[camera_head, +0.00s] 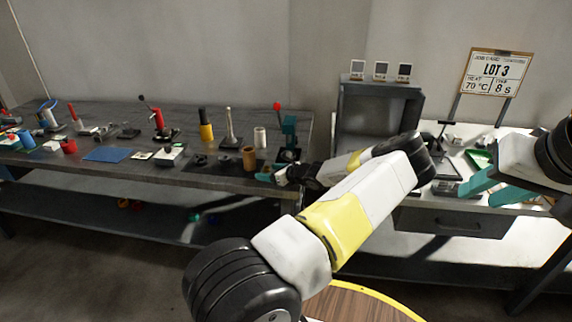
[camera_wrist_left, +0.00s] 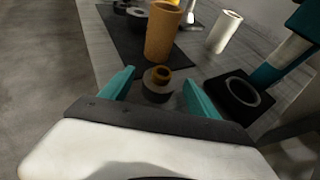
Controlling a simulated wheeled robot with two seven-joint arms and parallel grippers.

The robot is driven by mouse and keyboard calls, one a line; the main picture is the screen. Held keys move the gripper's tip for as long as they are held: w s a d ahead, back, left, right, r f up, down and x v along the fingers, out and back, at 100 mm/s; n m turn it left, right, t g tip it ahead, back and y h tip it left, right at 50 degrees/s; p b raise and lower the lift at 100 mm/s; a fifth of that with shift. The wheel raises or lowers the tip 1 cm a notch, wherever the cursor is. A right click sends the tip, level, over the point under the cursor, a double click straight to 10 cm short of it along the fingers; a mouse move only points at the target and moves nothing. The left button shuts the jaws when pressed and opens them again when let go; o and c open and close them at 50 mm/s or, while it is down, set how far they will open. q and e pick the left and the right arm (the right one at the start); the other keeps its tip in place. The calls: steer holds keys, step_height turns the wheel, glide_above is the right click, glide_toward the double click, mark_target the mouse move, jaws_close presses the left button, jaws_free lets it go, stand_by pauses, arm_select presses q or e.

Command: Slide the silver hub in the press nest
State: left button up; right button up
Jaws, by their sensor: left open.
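In the left wrist view, a short grey round piece with an orange-brown ring on top (camera_wrist_left: 157,84), which looks like the hub, stands on the bench between the teal fingers of my left gripper (camera_wrist_left: 158,94). The fingers are open, with a gap on each side of it. The press nest, a black square block with a round ring (camera_wrist_left: 241,92), lies just right of the right finger, by the teal press (camera_wrist_left: 277,62). In the head view, my left gripper (camera_head: 273,175) is at the bench's front edge below the press (camera_head: 289,138). My right gripper (camera_head: 496,189) is open and empty over the right-hand table.
A brown roll (camera_wrist_left: 162,32) stands right behind the hub, and a white roll (camera_wrist_left: 224,31) stands behind the nest. A black mat (camera_wrist_left: 122,34) holds more round parts. Tools and a blue mat (camera_head: 108,154) fill the bench to the left. A grey shelf unit (camera_head: 350,112) stands to the right.

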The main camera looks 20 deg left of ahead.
arm_select(q)
jaws_close()
stand_by(0.3)
steer(key=shift+r, duration=0.1)
